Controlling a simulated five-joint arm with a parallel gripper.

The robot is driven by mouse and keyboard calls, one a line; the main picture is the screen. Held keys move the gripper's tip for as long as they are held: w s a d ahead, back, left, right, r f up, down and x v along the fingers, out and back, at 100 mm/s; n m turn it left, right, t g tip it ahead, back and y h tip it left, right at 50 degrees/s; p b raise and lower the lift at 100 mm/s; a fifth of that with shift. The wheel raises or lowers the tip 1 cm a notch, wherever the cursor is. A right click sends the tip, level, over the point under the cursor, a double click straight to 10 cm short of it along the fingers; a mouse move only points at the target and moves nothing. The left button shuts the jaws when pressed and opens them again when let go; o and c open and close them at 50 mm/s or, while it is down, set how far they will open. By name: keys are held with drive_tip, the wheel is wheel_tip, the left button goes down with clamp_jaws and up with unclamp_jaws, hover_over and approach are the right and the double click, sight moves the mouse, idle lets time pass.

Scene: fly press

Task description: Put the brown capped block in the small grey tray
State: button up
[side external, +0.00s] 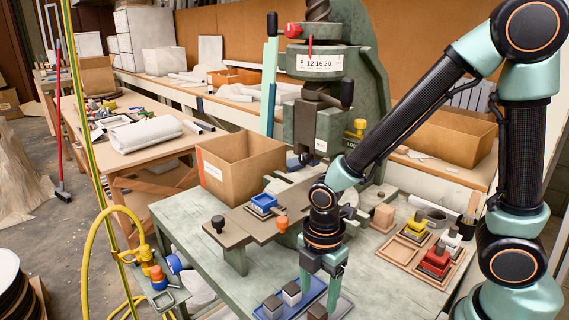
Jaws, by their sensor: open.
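A small dark brown block with a greyish-brown top (317,312) shows at the bottom edge of the picture, partly cut off. It is near the right end of a blue tray (312,291); I cannot tell for sure whether it sits inside. A flat grey surface (343,306), perhaps the small grey tray, shows just right of it, mostly cut off. My gripper (320,292) points down above this area, its two fingers apart with nothing seen between them. Its fingertips are close to the brown block, but the exact gap is unclear.
A wooden tray (408,262) holds red- and yellow-capped blocks.

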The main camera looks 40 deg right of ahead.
sight(316, 313)
drive_tip(key=d+r+m+t, duration=0.2)
drive_tip(key=d+r+m, duration=0.2)
drive_tip(key=r+m, duration=0.5)
drive_tip(key=w+d+r+m+t, duration=0.1)
drive_tip(key=d+r+m+t, duration=0.2)
drive_tip(key=r+m, duration=0.6)
drive_tip(key=shift+w+d+t, duration=0.15)
drive_tip(key=shift+d+t, duration=0.15)
drive_tip(key=shift+d, duration=0.95)
drive_tip(key=shift+r, duration=0.1)
